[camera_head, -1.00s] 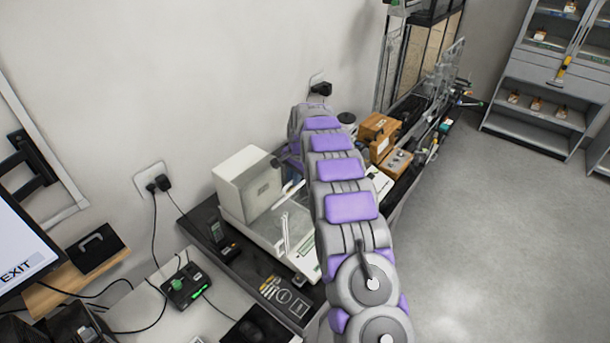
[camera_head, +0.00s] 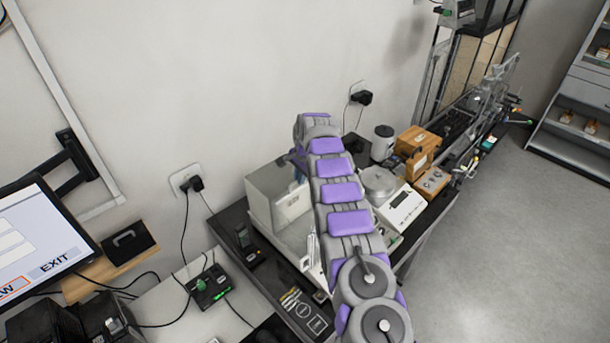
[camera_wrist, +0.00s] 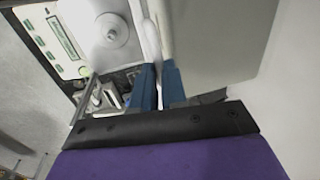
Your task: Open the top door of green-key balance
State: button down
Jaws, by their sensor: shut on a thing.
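The green-key balance (camera_head: 277,196) is a white box-shaped housing with a clear chamber on the dark bench, partly hidden by my arm in the head view. In the wrist view its front panel (camera_wrist: 56,40), with a green display and green keys, and a round pan (camera_wrist: 110,30) show at upper left. My gripper (camera_wrist: 158,66) has blue fingers close together, shut on a thin whitish edge or handle (camera_wrist: 151,38) at the balance's top, apparently the top door. The grip itself is largely hidden. How far the door is open I cannot tell.
A second scale with a round metal pan (camera_head: 378,182) stands right of my arm. Wooden boxes (camera_head: 418,150) are behind it. A small device with green lights (camera_head: 211,286) and a monitor (camera_head: 35,245) are at left. Open floor lies at right.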

jog(key=shift+w+a, duration=0.15)
jog(key=shift+a, duration=0.1)
jog(key=c, duration=1.2)
grip_release()
jog(key=shift+d, duration=0.2)
jog(key=shift+o, duration=0.2)
notch_tip(320, 180, up, 17)
jog(key=s+d+p, duration=0.2)
jog(key=shift+s, duration=0.25)
jog(key=shift+s, duration=0.1)
